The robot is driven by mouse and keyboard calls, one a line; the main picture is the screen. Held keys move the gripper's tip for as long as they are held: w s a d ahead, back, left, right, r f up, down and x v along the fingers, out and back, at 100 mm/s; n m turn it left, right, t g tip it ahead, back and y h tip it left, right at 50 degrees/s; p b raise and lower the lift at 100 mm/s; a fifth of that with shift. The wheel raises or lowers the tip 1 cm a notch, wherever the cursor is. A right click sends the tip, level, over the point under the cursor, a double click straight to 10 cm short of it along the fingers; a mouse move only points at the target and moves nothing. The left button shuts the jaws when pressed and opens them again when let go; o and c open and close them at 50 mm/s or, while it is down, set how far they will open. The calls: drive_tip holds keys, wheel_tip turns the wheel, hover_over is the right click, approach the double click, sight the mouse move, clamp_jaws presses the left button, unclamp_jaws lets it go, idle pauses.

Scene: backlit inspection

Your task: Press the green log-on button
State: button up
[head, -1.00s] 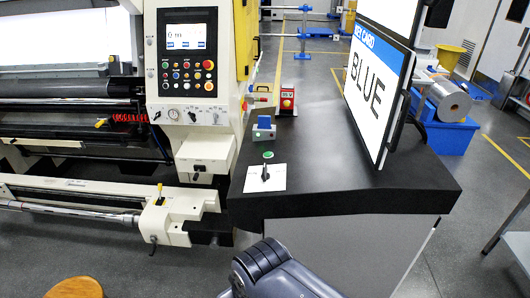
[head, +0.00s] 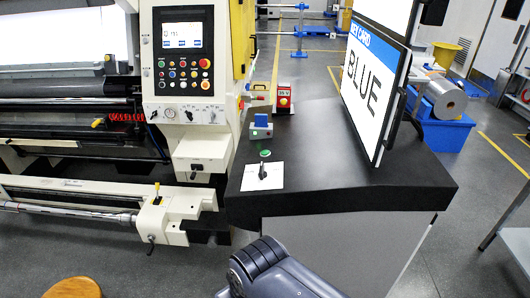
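A round green button (head: 265,153) sits on the black tabletop (head: 345,185), just behind a white plate with a dark rotary switch (head: 263,175). No label on the button is readable. Behind it stands a small grey reader (head: 261,132) with a blue card (head: 262,120) upright in it and a small green light on its front. Part of my arm shows at the bottom centre, in front of the table and apart from the button. My gripper is out of view.
A large sign reading BLUE (head: 364,85) stands on the table's right side. A red emergency-stop box (head: 284,97) is at the back. A machine panel (head: 183,65) with a screen and several coloured buttons stands left. A wooden stool (head: 73,288) is at the lower left.

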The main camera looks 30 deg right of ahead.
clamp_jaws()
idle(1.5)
